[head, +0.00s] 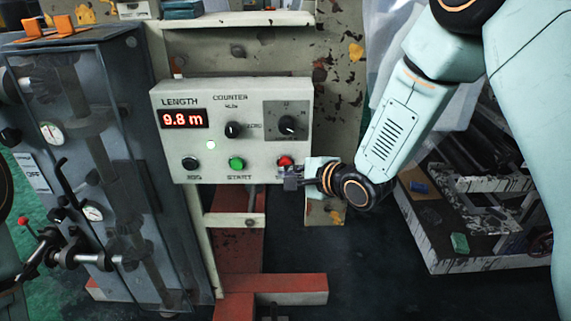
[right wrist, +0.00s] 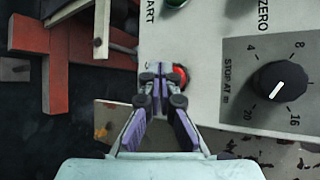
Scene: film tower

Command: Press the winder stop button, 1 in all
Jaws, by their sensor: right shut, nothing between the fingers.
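The winder stop button is the red one (head: 285,161) at the lower right of the pale control box (head: 218,152). In the right wrist view the red button (right wrist: 181,74) shows partly behind my fingertips. My right gripper (head: 293,178) is shut and empty, with its tips at or just in front of the button's lower edge. In the wrist view the closed fingers (right wrist: 160,80) overlap the button's side; I cannot tell whether they touch it. The label under the button is mostly hidden. My left gripper is not clearly in view.
A green START button (head: 237,163), a black JOG button (head: 190,163) and two knobs share the panel. The lit display (head: 184,118) reads 9.8 m. A glass-fronted cabinet (head: 95,180) stands left. A low pallet (head: 475,215) is at the right.

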